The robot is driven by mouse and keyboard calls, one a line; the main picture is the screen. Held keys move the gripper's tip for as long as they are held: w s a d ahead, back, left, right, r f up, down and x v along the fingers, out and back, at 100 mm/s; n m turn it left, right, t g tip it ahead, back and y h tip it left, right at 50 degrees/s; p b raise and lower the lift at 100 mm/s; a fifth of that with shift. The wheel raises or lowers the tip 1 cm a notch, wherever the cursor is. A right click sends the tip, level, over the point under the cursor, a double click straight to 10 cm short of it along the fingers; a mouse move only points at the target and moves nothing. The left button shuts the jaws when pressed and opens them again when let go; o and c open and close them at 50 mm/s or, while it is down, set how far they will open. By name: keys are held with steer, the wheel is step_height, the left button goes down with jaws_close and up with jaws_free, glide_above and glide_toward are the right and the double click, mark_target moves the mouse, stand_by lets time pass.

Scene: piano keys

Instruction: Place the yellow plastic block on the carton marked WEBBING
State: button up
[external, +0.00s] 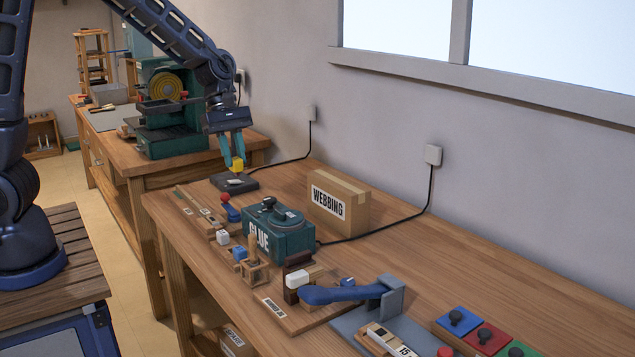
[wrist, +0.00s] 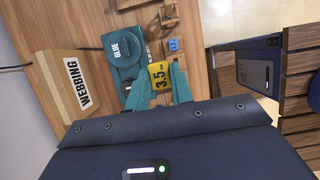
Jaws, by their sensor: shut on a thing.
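The yellow plastic block (external: 238,165) is held between the teal fingers of my gripper (external: 233,160), above a dark flat pad (external: 234,183) at the far end of the workbench. In the wrist view the block (wrist: 159,76) shows a "3.5" marking between the fingertips (wrist: 158,88). The carton marked WEBBING (external: 338,200) is a closed brown box standing on the bench near the wall, to the right of my gripper. The carton also shows at the left in the wrist view (wrist: 62,85), apart from the block.
A teal GLUE tin (external: 280,235) stands beside the carton, toward the bench's front edge. Small blocks, a wooden post stand (external: 254,265) and a blue-handled clamp (external: 350,292) lie farther right. Bare bench lies right of the carton.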

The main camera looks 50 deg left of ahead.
steer(key=w+r, duration=0.4)
steer(key=w, duration=0.6)
steer(key=w+r, duration=0.4)
steer(key=w, duration=0.6)
steer(key=w+r, duration=0.4)
steer(key=w, duration=0.7)
glide_above(337, 180)
step_height(337, 180, down, 20)
steer(key=shift+s+f, duration=0.1)
steer(key=shift+f, duration=0.05)
steer(key=shift+f, duration=0.15)
steer(key=o, duration=0.9)
steer(key=shift+o, duration=0.2)
